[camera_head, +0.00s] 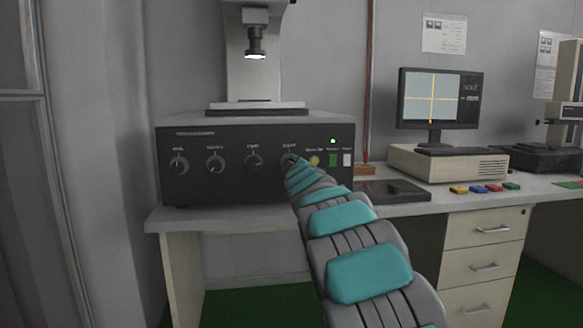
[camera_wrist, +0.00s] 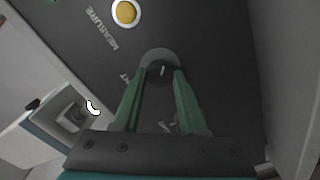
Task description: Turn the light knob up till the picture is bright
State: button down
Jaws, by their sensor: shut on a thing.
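The light knob (camera_head: 289,159) is the rightmost of the round knobs on the dark control box (camera_head: 200,140). In the head view my arm reaches it and covers part of it. In the wrist view the knob (camera_wrist: 160,68) sits between the two green fingers of my gripper (camera_wrist: 160,76), with its pale pointer mark showing. My gripper is shut on this knob. The label beside it is partly hidden by a finger. The monitor (camera_head: 432,90) at the right shows a pale grey picture with a yellow cross.
Three other knobs, one of them here (camera_head: 216,163), are to the left on the panel. A yellow button (camera_wrist: 125,12) marked MEASURE is close to my gripper. Green and white buttons are further right. A microscope head (camera_head: 255,45) stands above the box. Coloured blocks (camera_head: 478,189) lie on the bench.

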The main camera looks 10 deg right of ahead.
jog(key=m+b, duration=0.1)
jog(key=m, duration=0.3)
jog(key=m+b, duration=0.1)
jog(key=m, duration=0.3)
jog(key=shift+f+m, duration=0.2)
jog(key=shift+m, duration=0.1)
dwell(0.5)
jog(key=shift+c, duration=2.2)
grip_release()
jog(key=shift+r, duration=0.1)
jog(key=shift+s+r, duration=0.1)
jog(key=shift+s, duration=0.05)
jog(key=s, duration=0.7)
jog(key=shift+s+b, duration=0.3)
jog(key=shift+b, duration=0.15)
